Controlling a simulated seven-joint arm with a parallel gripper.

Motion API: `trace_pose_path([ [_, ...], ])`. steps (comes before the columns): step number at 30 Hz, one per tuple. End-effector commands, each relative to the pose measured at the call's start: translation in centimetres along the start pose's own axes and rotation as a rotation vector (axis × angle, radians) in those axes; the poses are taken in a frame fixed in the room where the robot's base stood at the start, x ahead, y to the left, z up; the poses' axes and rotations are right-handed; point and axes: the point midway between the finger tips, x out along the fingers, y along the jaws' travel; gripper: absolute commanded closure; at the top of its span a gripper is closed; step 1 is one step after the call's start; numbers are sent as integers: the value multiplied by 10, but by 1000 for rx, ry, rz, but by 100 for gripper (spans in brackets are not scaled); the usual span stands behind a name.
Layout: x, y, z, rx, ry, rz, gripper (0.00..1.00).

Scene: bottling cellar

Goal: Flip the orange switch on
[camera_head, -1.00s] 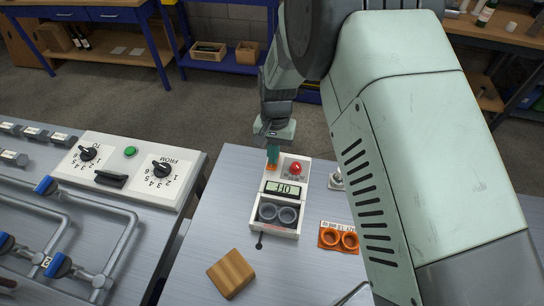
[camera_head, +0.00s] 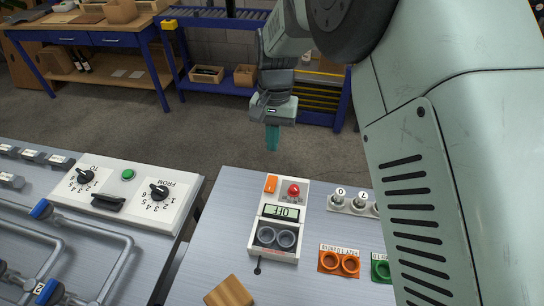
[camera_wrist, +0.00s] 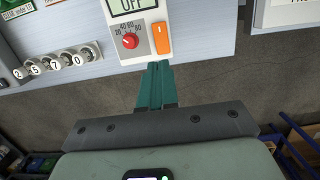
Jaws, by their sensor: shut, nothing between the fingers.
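The orange switch (camera_head: 271,184) sits at the far left corner of a white control box (camera_head: 262,240) on the metal bench. The box's display (camera_head: 280,212) reads OFF. A red knob (camera_head: 294,190) sits beside the switch. In the wrist view the orange switch (camera_wrist: 161,38) shows a white mark, with the red knob (camera_wrist: 130,41) to its left. My gripper (camera_head: 271,148) has teal fingers that are shut and empty. It is raised beyond the far edge of the bench, apart from the switch. In the wrist view the fingertips (camera_wrist: 158,68) appear just below the box's edge.
A white panel with two dials and a green button (camera_head: 127,174) stands on the left bench. Numbered round fittings (camera_head: 339,200) and orange rings (camera_head: 338,262) lie right of the box. A wooden block (camera_head: 229,292) lies in front. Air is clear around my gripper.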

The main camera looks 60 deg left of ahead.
Motion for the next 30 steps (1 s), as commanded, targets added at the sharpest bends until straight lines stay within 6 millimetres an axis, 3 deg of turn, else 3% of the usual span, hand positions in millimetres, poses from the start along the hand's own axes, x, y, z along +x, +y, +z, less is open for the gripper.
trace_pose_path([
  [7, -20, 0, 0, 0, 0, 0, 100],
  [30, -18, 0, 13, 0, -2, 0, 100],
])
